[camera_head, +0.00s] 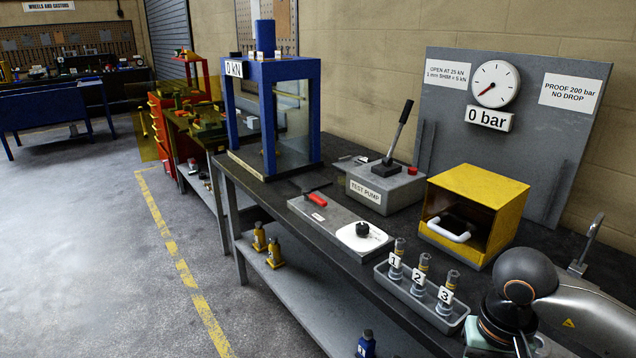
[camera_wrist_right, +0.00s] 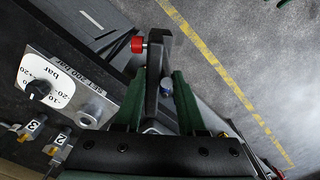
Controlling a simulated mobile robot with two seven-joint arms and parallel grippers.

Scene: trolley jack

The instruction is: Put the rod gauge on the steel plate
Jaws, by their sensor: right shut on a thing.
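The steel plate, which I take to be the flat grey slab (camera_head: 303,207) with a white dial, lies on the bench in the head view. The slab is at the left of the right wrist view (camera_wrist_right: 68,78). My right gripper (camera_wrist_right: 158,80) has green fingers closed around a dark grey bar, which I take to be the rod gauge (camera_wrist_right: 152,86). A red knob is at its far end. In the head view my right arm is at the lower right; its fingertips are not clear. My left gripper is out of view.
A grey tray (camera_head: 395,280) with three numbered fittings stands right of the slab. Behind are the test pump (camera_head: 378,192), a yellow box (camera_head: 470,195) and a gauge board (camera_head: 430,110). A blue press frame (camera_head: 268,110) stands left. Dark bench surface is free between them.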

